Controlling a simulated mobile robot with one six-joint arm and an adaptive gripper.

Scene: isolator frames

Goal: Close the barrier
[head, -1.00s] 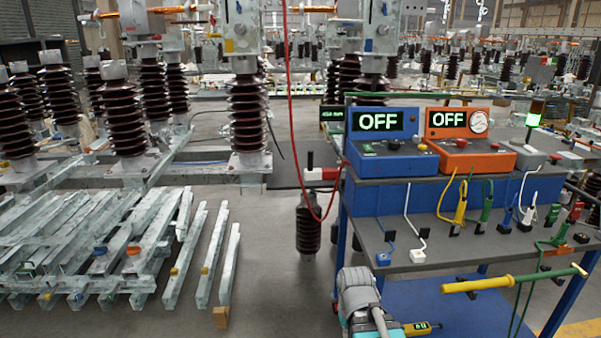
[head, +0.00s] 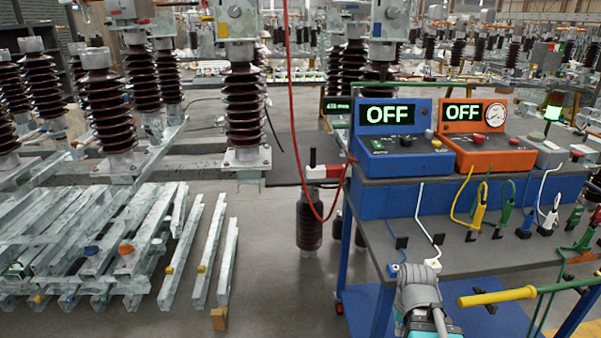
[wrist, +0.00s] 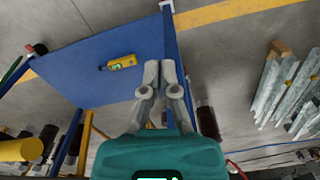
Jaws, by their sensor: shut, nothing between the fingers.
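I cannot make out a barrier for certain in either view. My gripper (wrist: 160,68) shows in the wrist view with its two grey fingers together and nothing between them. It is over the floor beside the edge of a blue cart shelf (wrist: 85,75), apart from the yellow meter (wrist: 122,62) on that shelf. In the head view my grey and teal arm end shows in front of the cart (head: 395,250); the fingertips cannot be made out there.
The cart carries a blue OFF unit (head: 392,125), an orange OFF unit (head: 475,130) and several cable clamps. A yellow-handled stick (head: 497,296) projects at the right. A red cable (head: 295,120) hangs in the middle. Metal beams (head: 95,240) lie left; grey floor (head: 275,290) between is clear.

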